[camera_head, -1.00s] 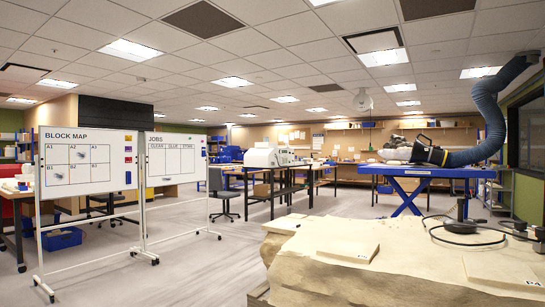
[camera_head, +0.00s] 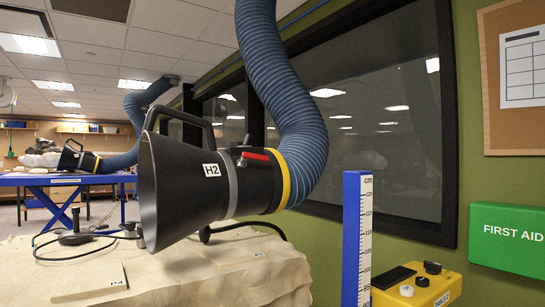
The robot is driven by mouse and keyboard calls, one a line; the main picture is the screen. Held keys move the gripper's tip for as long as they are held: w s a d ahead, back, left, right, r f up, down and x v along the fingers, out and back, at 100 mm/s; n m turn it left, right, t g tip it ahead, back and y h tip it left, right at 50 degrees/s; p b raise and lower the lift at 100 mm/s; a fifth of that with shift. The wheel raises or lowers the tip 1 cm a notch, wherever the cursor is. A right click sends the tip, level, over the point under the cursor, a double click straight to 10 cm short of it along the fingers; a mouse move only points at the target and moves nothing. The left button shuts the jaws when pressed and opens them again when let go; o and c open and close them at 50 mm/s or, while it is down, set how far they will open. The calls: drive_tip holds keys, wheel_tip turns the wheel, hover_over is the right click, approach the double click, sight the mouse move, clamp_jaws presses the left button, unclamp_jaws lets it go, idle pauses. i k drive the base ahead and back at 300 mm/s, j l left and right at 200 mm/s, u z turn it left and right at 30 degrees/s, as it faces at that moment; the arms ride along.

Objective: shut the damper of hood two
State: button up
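Hood two (camera_head: 185,185), a black flared extraction hood labelled H2, hangs large in the middle of the view. Its wide mouth faces left and down. A red damper handle (camera_head: 256,156) sits on top of its collar, just left of a yellow ring (camera_head: 284,180). The handle lies roughly along the hood's length. The damper plate inside is hidden, so I cannot tell its state from here. My gripper is not in view.
A blue ribbed hose (camera_head: 285,80) rises from the hood. Below is a pale block (camera_head: 200,270) with black cables. A blue height post (camera_head: 350,240) and yellow control box (camera_head: 425,285) stand at right. Another hood (camera_head: 78,158) is over a blue table (camera_head: 50,180) at left.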

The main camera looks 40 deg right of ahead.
sight(243, 160)
drive_tip(key=z, duration=1)
